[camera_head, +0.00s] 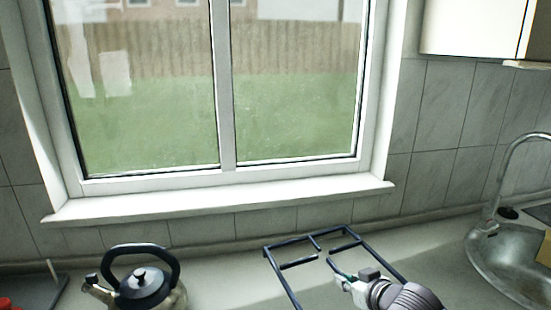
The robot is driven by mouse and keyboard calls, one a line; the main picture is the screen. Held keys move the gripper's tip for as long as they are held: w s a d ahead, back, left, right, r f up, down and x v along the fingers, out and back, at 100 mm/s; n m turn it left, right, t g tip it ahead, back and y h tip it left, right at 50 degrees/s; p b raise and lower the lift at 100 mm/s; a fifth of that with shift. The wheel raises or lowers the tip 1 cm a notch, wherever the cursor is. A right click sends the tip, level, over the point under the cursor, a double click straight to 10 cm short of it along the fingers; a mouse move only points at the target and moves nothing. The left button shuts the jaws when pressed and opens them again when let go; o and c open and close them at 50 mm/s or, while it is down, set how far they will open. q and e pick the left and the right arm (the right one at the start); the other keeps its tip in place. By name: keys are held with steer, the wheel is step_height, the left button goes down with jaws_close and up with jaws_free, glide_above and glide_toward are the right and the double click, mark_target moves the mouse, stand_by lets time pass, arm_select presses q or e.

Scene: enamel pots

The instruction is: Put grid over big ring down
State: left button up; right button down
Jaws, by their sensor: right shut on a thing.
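The grid (281,277) is a dark blue metal frame with short inward bars, at the lower middle of the head view. It appears above or on the grey counter; I cannot tell the gap. My right gripper (338,275) is shut on the grid, around its inner right part. The gripper and the bottom edge of the picture hide part of the frame. No big ring can be made out. My left gripper is not in view.
A metal kettle (143,285) with a black handle stands left of the grid. A dark surface (35,290) with a red thing (5,303) is at the far left. A sink (497,262) with a tap (499,185) is at the right. The window sill (220,202) runs behind.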

steer(key=s+r+m+h, duration=0.1)
steer(key=s+m+h, duration=0.1)
steer(key=s, duration=0.5)
steer(key=s+d+r+m+t+h, duration=0.1)
steer(key=s+r+m+h, duration=0.1)
steer(key=s, duration=0.6)
steer(key=shift+d+r+h, duration=0.15)
steer(key=shift+d+h, duration=0.1)
steer(key=shift+h, duration=0.05)
steer(key=shift+s, duration=0.15)
